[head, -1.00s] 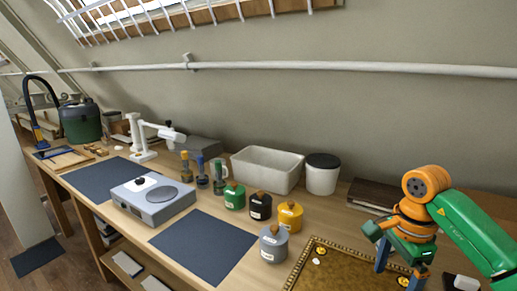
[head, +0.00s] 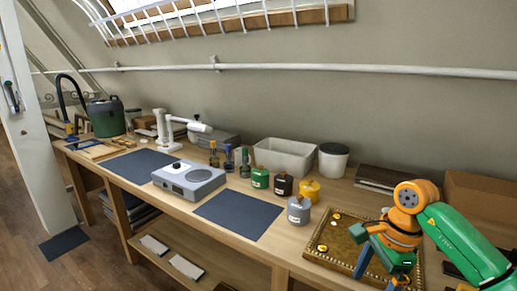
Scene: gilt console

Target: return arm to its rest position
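My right arm, green and orange, comes in from the right in the head view. Its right gripper (head: 379,277) has blue fingers pointing down. They stand apart, and I see nothing held between them. The gripper is in front of the right part of a brown tray with a gilt rim (head: 319,258), hiding some of it. Its height above the tray is hard to tell. My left gripper is not in view.
Grey (head: 299,209), yellow (head: 309,191), dark (head: 282,185) and green (head: 259,177) lidded pots stand left of the tray. Behind are a white bin (head: 284,158) and a white tub (head: 333,161). A grey scale (head: 188,180) sits farther left. The dark mat (head: 238,215) is bare.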

